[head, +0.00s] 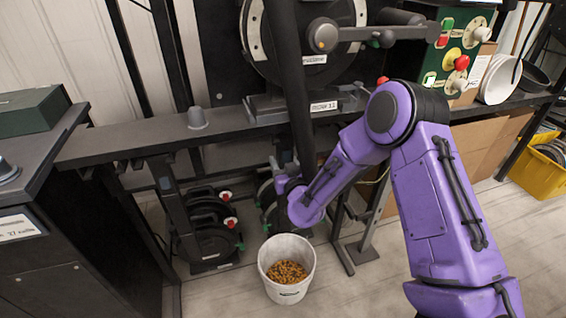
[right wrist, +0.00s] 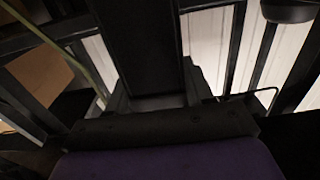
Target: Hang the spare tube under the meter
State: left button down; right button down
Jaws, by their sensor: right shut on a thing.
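The meter (head: 322,34), a large dark round housing with a pale ring, stands at the top middle of the head view. A long dark tube (head: 289,85) runs down in front of it and across the bench edge, slightly tilted. My right gripper (head: 284,184) is at the tube's lower end, below bench height, and is shut on it. The fingertips are mostly hidden by my purple wrist and the dark background. In the right wrist view the dark tube (right wrist: 138,45) rises from the gripper. Whether its top touches the meter cannot be seen. My left gripper is out of view.
A white bucket (head: 266,258) of brown seeds stands on the floor below my gripper. Dark round units (head: 212,243) stand on the floor under the bench (head: 150,142). A green control panel (head: 458,50), white bowls (head: 497,85) and a yellow crate (head: 538,175) are at right.

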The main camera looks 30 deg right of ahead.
jog(key=shift+f, duration=0.4)
jog(key=shift+c, duration=1.8)
grip_release()
jog(key=shift+s, duration=0.1)
jog(key=v, duration=1)
jog(key=shift+s, duration=0.2)
